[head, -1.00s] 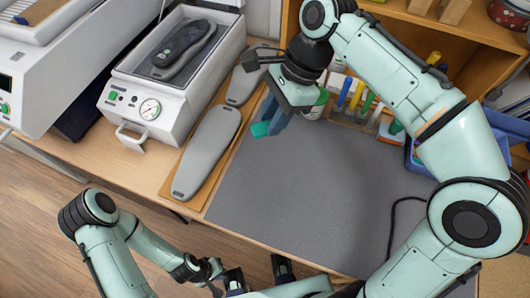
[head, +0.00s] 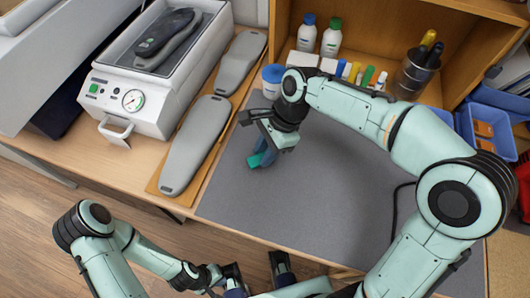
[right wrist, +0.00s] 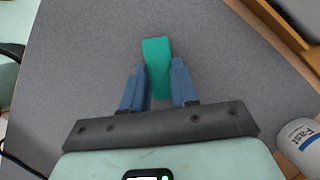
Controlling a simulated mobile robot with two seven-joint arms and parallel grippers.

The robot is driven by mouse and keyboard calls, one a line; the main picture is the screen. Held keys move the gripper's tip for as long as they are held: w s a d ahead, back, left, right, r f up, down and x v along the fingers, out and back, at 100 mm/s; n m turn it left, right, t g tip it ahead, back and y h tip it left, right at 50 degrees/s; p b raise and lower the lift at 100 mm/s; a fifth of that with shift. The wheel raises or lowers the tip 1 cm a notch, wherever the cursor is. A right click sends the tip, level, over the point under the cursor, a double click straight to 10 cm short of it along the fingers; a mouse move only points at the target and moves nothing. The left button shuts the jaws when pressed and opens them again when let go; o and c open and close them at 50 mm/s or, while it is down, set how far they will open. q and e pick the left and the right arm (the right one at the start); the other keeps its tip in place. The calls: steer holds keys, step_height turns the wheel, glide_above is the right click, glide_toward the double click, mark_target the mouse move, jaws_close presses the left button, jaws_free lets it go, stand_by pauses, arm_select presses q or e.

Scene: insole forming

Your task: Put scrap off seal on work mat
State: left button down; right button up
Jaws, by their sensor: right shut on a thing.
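The scrap (head: 256,160) is a small teal strip. It also shows in the right wrist view (right wrist: 157,62), between the blue fingers of my right gripper (right wrist: 158,88). My right gripper (head: 265,150) is shut on it, over the left part of the grey work mat (head: 330,215). I cannot tell whether the strip touches the mat. My left gripper (head: 258,275) is at the bottom edge, with its dark fingertips apart and nothing seen between them. The white press (head: 160,95) stands at the upper left with a dark insole (head: 165,32) in its open top. Its seal is not clearly visible.
Two grey insole forms (head: 195,145) lie on a wooden board left of the mat. A blue-white tub (head: 272,80) stands close behind my right gripper. Bottles (head: 331,38), markers and a pen cup (head: 413,72) line the back. The mat's middle is bare.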

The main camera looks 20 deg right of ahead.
steer(key=shift+f, duration=0.45)
steer(key=shift+f, duration=0.1)
steer(key=o, duration=1)
steer(key=p+v, duration=0.2)
steer(key=v, duration=1)
steer(key=shift+a, duration=0.1)
